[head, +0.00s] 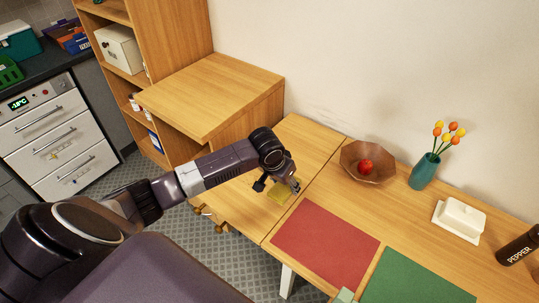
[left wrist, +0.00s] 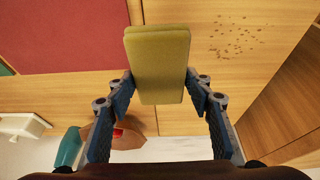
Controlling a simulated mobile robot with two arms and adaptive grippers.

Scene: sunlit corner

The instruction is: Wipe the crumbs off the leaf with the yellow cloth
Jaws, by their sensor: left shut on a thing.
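The yellow cloth (head: 279,195) is a folded, block-like pad. My left gripper (head: 279,184) is shut on it, and in the left wrist view the cloth (left wrist: 158,60) sits between both fingers. It is over the wooden leaf (head: 300,145), the left end of the table beyond a seam. Whether the cloth touches the leaf I cannot tell. Brown crumbs (left wrist: 236,37) lie scattered on the leaf to the right of the cloth in the left wrist view. I cannot make them out in the head view. My right gripper is not in view.
A red mat (head: 325,242) and a green mat (head: 415,280) lie right of the seam. A wooden bowl (head: 350,152) with a red fruit, a teal vase (head: 424,172) of flowers, a white butter dish (head: 460,219) and a pepper mill (head: 517,246) stand along the wall. A wooden cabinet (head: 215,90) borders the leaf.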

